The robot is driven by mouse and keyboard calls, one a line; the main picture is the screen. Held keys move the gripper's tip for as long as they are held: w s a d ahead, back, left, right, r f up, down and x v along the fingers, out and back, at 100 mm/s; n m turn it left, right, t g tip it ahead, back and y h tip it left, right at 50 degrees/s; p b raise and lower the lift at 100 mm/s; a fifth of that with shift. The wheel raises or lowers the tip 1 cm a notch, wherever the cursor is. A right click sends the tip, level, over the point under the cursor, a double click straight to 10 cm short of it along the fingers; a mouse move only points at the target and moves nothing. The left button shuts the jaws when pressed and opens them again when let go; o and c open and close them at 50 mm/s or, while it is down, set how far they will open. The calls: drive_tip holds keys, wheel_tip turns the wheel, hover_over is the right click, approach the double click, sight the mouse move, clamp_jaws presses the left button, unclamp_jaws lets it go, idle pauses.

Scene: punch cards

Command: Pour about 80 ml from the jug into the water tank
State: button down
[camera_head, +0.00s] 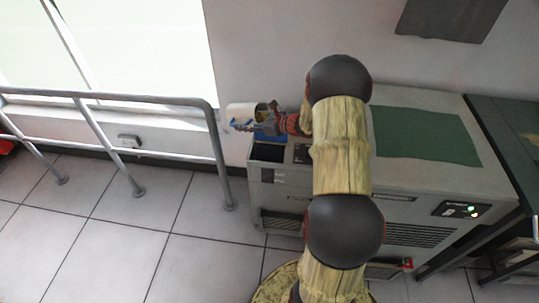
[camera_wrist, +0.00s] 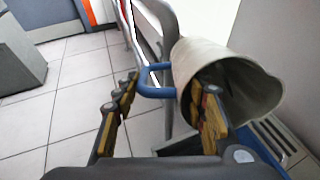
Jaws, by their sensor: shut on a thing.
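The jug (camera_head: 241,112) is off-white with a blue handle. My gripper (camera_head: 270,124) is shut on it, above the left end of a grey cabinet. In the wrist view, the jug (camera_wrist: 190,62) is strongly tilted, its wide mouth facing the lower right. The blue handle (camera_wrist: 148,82) shows between the fingers, and one finger overlaps the mouth. The exact grip contact and any water are not clear. A dark open bay (camera_head: 268,153) with blue parts, apparently the water tank, is in the cabinet top just below the jug. The wrist view shows blue edges (camera_wrist: 262,150) below the jug.
The grey cabinet (camera_head: 425,188) carries a green mat (camera_head: 425,136) and stands against the wall. A metal railing (camera_head: 213,150) is close to the left of the jug. A dark table (camera_head: 510,130) adjoins on the right.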

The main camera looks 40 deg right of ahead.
sight(240, 113)
drive_tip(key=shift+s+b, duration=0.15)
drive_tip(key=shift+b, duration=0.35)
drive_tip(key=shift+d+t, duration=0.2)
drive_tip(key=shift+t, duration=0.1)
drive_tip(key=shift+w+r+b, duration=0.1)
drive_tip(key=shift+w+b, duration=0.35)
drive_tip(key=shift+w, duration=0.25)
drive_tip(key=p, duration=0.2)
drive_tip(key=r+g+p, duration=0.1)
drive_tip(key=p, duration=0.1)
drive_tip(key=shift+w+a+r+p, duration=0.15)
drive_tip(key=shift+w+p, duration=0.2)
drive_tip(key=shift+w, duration=0.05)
drive_tip(key=g+p, duration=0.1)
drive_tip(key=p, duration=0.3)
drive_tip(key=r+g+h+p, duration=0.1)
drive_tip(key=p, duration=0.4)
drive_tip(key=g+p, duration=0.2)
drive_tip(key=p, duration=0.2)
drive_tip(key=shift+w+a+r+h, duration=0.2)
drive_tip(key=shift+w+r+h, duration=0.05)
drive_tip(key=shift+h, duration=0.05)
drive_tip(key=shift+p, duration=0.5)
drive_tip(key=shift+f+g, duration=0.25)
drive_tip(key=shift+g, duration=0.05)
drive_tip(key=shift+w+r+p, duration=0.1)
drive_tip(key=shift+r+p, duration=0.3)
drive_tip(key=shift+p, duration=0.75)
drive_tip(key=shift+r+p, duration=0.1)
drive_tip(key=shift+p, duration=0.25)
